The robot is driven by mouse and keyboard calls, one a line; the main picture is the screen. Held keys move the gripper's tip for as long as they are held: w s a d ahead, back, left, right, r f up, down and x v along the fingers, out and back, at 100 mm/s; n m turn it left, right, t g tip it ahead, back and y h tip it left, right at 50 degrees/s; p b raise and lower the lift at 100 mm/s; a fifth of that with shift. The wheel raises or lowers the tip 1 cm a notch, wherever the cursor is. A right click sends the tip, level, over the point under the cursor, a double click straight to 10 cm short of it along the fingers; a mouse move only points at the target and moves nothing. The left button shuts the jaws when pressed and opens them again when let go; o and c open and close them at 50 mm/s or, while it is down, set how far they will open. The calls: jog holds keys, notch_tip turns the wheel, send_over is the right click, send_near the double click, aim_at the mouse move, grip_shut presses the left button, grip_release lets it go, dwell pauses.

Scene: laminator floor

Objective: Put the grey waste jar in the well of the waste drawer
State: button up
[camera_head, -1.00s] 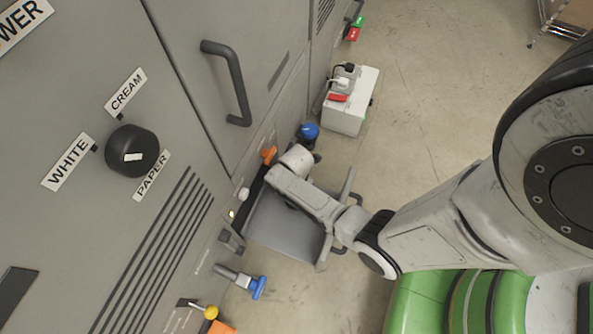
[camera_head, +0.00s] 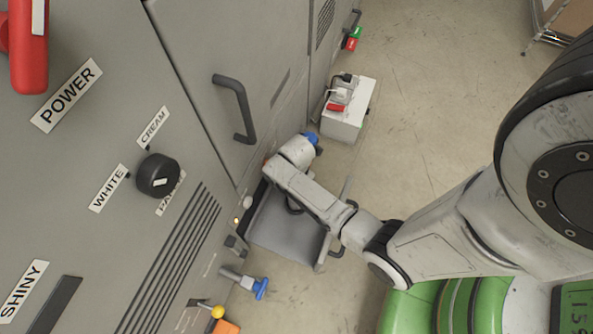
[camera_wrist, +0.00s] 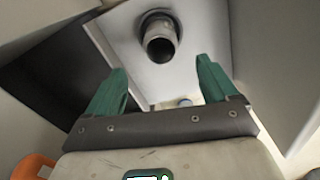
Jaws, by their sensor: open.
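The open waste drawer (camera_head: 298,240) is a grey tray sticking out low from the machine front; it also shows in the wrist view (camera_wrist: 195,75). In the wrist view the grey waste jar (camera_wrist: 159,37), a short cylinder with a dark mouth, rises from the dark ring of the well (camera_wrist: 146,20) and looks seated in it. My gripper (camera_wrist: 161,66) is open, its green fingers pointing toward the jar with a gap in between. In the head view my arm hides the gripper and most of the well; only a dark curve of it shows (camera_head: 293,206).
The machine front carries a blue-handled valve (camera_head: 258,288), a yellow knob (camera_head: 217,311), a black dial (camera_head: 158,175) and a door handle (camera_head: 236,108). A white box (camera_head: 345,118) with plugs stands on the floor beyond the drawer.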

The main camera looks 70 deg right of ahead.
jog(key=s+a+r+m, duration=0.2)
jog(key=a+r+m, duration=0.1)
jog(key=r+m, duration=0.2)
jog(key=s+a+r+m, duration=0.3)
jog(key=r+m, duration=0.3)
jog(key=r, duration=0.3)
jog(key=s+a+r+m+t, duration=0.1)
jog(key=s+a+r+m, duration=0.1)
jog(key=r+m, duration=0.3)
notch_tip(320, 180, up, 2)
jog(key=shift+s+a+r+m, duration=0.2)
jog(key=shift+a+m, duration=0.1)
jog(key=shift+a, duration=0.45)
jog(key=shift+f, duration=0.1)
